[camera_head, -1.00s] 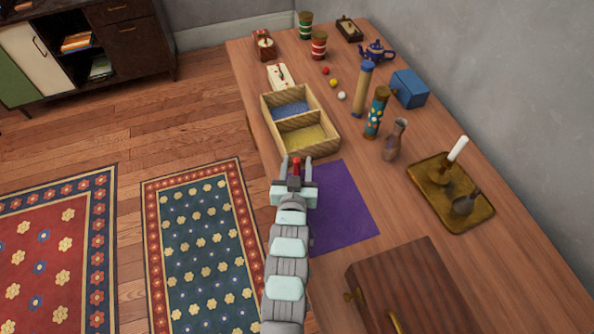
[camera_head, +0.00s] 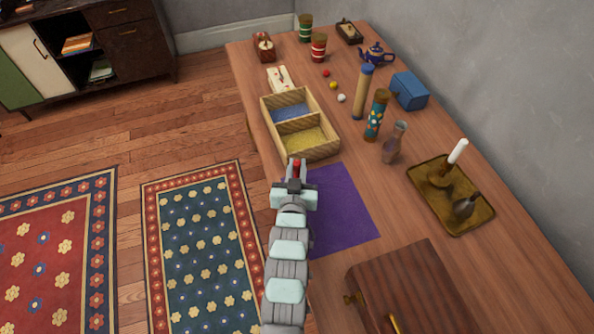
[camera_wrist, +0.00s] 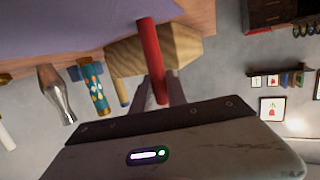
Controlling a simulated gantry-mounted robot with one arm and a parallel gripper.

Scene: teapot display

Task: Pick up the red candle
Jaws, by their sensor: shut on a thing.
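The red candle (camera_wrist: 152,60) stands out between my gripper's fingers in the wrist view. Its red tip also shows in the head view (camera_head: 296,164). My gripper (camera_head: 297,170) is shut on the candle, over the table by the near left corner of the divided box and the left edge of the purple mat. The candle's lower part is hidden by my gripper in the head view. Whether the candle touches the table cannot be told.
A two-part wicker box (camera_head: 330,150) lies just beyond my gripper. A purple mat (camera_head: 340,210) is to the right. A vase (camera_head: 394,143), a tray with a white candle (camera_head: 480,215) and a wooden chest (camera_head: 415,290) stand farther right.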

